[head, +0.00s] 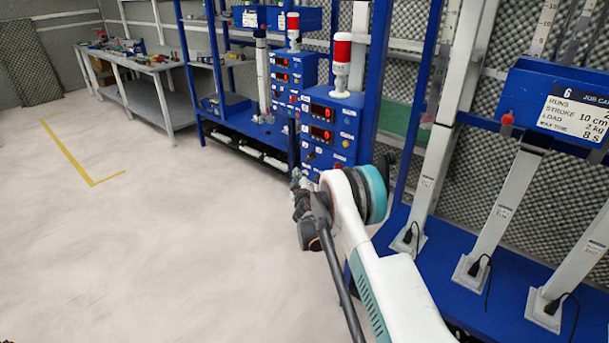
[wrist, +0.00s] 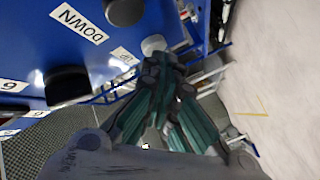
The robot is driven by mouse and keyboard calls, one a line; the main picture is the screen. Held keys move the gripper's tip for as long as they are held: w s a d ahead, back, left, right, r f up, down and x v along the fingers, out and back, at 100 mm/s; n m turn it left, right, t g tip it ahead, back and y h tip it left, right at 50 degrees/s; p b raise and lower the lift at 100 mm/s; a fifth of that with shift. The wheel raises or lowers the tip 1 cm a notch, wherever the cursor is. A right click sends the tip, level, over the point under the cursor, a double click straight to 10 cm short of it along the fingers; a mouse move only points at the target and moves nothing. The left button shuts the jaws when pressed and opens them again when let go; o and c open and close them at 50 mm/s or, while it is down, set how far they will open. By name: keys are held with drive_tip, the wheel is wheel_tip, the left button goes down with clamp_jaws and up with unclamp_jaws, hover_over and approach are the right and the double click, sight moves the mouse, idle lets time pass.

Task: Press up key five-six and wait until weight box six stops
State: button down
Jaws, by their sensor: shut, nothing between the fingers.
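In the wrist view a blue key panel (wrist: 40,40) fills the upper left, with upside-down labels, one reading DOWN (wrist: 79,22) and one reading 6 (wrist: 14,86). Black round keys (wrist: 67,85) stand out from it, and a grey key (wrist: 153,44) sits right by my fingertips. My gripper (wrist: 172,72) is shut and empty; I cannot tell if it touches the grey key. In the head view my gripper (head: 299,185) is at the front of the blue control box (head: 345,112), partly hidden by my arm. A blue box with job card 6 (head: 572,112) hangs at right.
White actuator columns (head: 497,212) with black plugs and cables stand on a blue base at right. A red-and-white lamp (head: 341,62) tops the control box. Another control box (head: 291,80) stands behind it. The floor (head: 150,230) at left is open, with a workbench (head: 135,65) beyond.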

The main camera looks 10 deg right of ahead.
drive_tip(key=shift+w+d, duration=0.15)
drive_tip(key=shift+d, duration=0.05)
drive_tip(key=shift+a, duration=0.1)
idle(0.4)
drive_tip(key=shift+s+a, duration=0.55)
drive_tip(key=shift+a, duration=0.05)
drive_tip(key=s+a, duration=0.1)
drive_tip(key=a, duration=0.1)
drive_tip(key=s+a, duration=0.2)
idle(0.5)
idle(0.5)
